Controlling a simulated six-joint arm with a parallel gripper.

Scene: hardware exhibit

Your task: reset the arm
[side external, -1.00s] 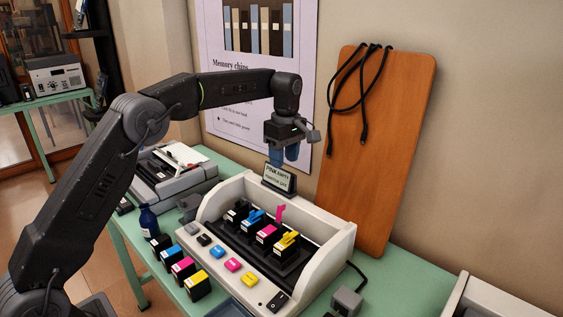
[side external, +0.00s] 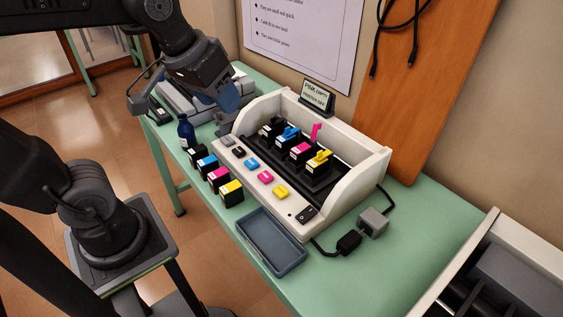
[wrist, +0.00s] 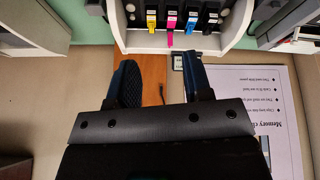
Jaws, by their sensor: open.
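My gripper (side external: 228,101) is at the upper left in the side view, near the grey machine behind the printer exhibit. Its two blue fingers point down. In the wrist view my gripper (wrist: 160,62) shows its fingers spread apart, with nothing between them. The white printer exhibit (side external: 364,176) holds a row of black, cyan, magenta and yellow cartridges, also visible in the wrist view. The magenta cartridge (side external: 301,151) has its pink tab standing up.
Several loose cartridges (side external: 231,193) line the table's front edge, near a blue bottle (side external: 187,131). An empty blue-grey tray (side external: 271,243) lies in front of the exhibit. A small sign (side external: 317,95) stands behind it. A wooden board (side external: 437,100) leans on the wall.

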